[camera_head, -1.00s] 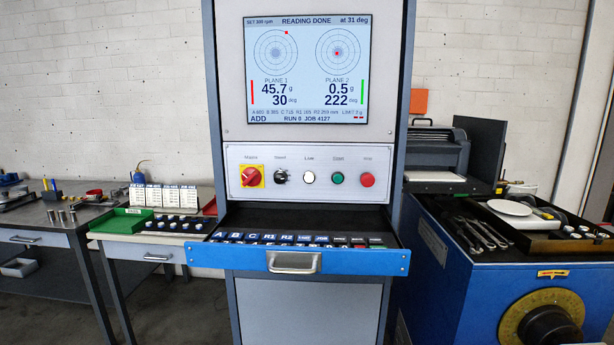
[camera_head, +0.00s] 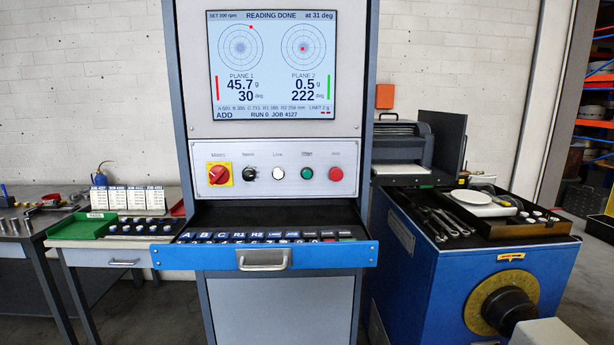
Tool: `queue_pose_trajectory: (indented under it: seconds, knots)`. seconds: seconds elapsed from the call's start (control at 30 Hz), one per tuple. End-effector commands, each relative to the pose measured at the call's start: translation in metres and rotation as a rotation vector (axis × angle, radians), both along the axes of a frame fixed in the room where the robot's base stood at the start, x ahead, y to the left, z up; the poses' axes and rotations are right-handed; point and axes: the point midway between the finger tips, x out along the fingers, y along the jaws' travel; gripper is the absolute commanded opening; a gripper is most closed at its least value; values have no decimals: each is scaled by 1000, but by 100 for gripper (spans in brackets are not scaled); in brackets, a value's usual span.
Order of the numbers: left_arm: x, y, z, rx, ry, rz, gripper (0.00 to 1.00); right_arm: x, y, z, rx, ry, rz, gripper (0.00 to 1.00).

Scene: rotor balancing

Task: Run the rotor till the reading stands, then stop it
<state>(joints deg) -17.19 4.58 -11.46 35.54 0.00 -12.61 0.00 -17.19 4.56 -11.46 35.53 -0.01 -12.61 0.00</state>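The screen (camera_head: 276,65) on the grey cabinet reads READING DONE at 31 deg, with plane 1 at 45.7 g, 30 deg and plane 2 at 0.5 g, 222 deg. Below it the button panel (camera_head: 275,189) carries a red rotary mains switch (camera_head: 218,174), a black knob (camera_head: 249,174), a white button (camera_head: 278,173), a green button (camera_head: 307,173) and a red button (camera_head: 336,174). The blue machine (camera_head: 437,285) stands at the right, with a dark round hub in a yellow ring (camera_head: 478,303) on its front. Neither gripper is in view.
An open blue-fronted keyboard drawer (camera_head: 330,256) juts out below the panel. At the left are a green bin (camera_head: 80,226), white cards and several small dark-and-white pieces on a table. A printer (camera_head: 398,146) stands behind.

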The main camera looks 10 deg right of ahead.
Motion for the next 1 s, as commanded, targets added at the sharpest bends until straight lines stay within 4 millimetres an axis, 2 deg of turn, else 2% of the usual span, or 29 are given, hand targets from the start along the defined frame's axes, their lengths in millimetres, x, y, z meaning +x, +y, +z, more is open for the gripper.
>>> queue_pose_trajectory:
  seconds: [0.03,0.07,0.1,1.0]
  knots:
    - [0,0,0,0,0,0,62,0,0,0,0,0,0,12]
    - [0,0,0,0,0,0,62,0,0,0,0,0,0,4]
    - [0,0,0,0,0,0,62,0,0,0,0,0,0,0]
    - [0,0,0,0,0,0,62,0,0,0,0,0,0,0]
